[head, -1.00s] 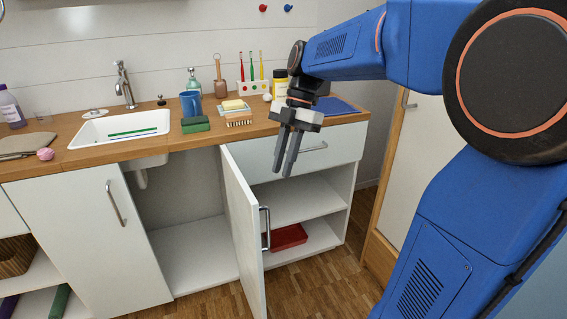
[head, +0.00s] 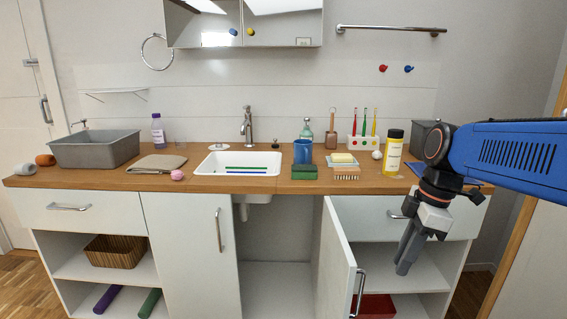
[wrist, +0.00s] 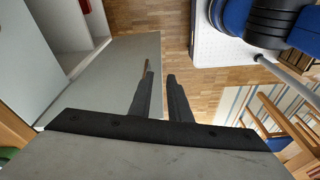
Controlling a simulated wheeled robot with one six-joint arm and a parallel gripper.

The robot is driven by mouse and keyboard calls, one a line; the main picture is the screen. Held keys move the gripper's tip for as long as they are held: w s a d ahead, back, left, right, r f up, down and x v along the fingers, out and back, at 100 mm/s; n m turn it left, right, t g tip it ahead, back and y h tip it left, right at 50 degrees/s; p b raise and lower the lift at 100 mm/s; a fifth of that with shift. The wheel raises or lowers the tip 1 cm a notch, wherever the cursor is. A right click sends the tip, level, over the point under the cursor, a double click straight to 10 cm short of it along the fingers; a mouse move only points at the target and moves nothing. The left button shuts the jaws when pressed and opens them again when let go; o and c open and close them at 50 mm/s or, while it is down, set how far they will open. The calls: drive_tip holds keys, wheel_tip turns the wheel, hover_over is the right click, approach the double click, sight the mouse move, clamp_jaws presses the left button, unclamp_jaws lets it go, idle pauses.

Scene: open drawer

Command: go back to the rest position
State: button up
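My gripper (head: 403,268) hangs fingers-down at the right in the head view, in front of the right end of the counter. In the wrist view its two dark fingers (wrist: 160,83) are apart with nothing between them, over the wood floor. The drawer front (head: 372,222) behind it looks shut, and its handle is partly hidden by my gripper. The cupboard door (head: 338,262) left of my gripper stands open toward me. In the wrist view a pale panel (wrist: 110,75), seemingly this door, lies beside the fingers.
A red tray (head: 375,306) lies in the lower right compartment. The wooden counter (head: 222,183) holds the sink, a blue mug (head: 303,151), a yellow bottle (head: 392,152) and a grey basin (head: 95,148). The floor in front of the cabinet shows free in the wrist view.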

drive_tip(key=s+d+f+m+t+h, duration=0.2)
drive_tip(key=s+f+m+t, duration=0.2)
drive_tip(key=s+f+m, duration=0.3)
drive_tip(key=s+m, duration=0.4)
drive_tip(key=m, duration=0.4)
drive_tip(key=shift+s+d+f+t, duration=0.2)
drive_tip(key=shift+d+f+t, duration=0.1)
drive_tip(key=shift+f, duration=0.05)
